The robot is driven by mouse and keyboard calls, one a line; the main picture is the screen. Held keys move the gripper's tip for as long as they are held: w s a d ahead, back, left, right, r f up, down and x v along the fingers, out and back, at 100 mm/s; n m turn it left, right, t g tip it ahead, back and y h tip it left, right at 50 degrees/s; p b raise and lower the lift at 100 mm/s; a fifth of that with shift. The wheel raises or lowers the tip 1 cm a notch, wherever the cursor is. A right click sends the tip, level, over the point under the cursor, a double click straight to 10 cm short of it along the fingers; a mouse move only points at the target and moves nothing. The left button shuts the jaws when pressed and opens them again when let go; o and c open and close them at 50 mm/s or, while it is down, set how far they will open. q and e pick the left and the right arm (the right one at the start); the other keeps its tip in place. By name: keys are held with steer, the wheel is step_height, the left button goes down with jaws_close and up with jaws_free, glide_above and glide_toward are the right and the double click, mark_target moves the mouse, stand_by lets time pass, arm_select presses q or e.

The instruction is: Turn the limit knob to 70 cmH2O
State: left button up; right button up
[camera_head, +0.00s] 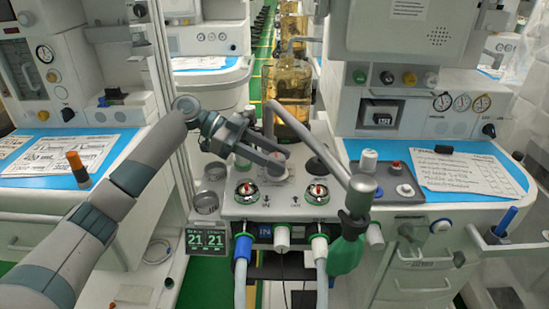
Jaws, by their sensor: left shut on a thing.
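My left arm comes in from the left. Its gripper (282,160) reaches down over the white absorber block and is shut on the limit knob (275,169), a small grey knob near the middle of the block. The fingers cover most of the knob, and its scale and setting are too small to read. My right gripper is not in view.
A metal bag arm (312,145) slants just right of the gripper, above a green bag (346,252). Two round valves (247,192) (317,193) sit in front. An amber canister (287,92) stands behind. A blue work surface (440,180) with papers lies right.

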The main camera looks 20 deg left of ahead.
arm_select(q)
steer(key=o, duration=1)
steer(key=shift+o, duration=0.2)
steer(key=v, duration=1.7)
steer(key=shift+a+b, duration=0.2)
steer(key=shift+b, duration=0.2)
steer(key=shift+s, duration=0.1)
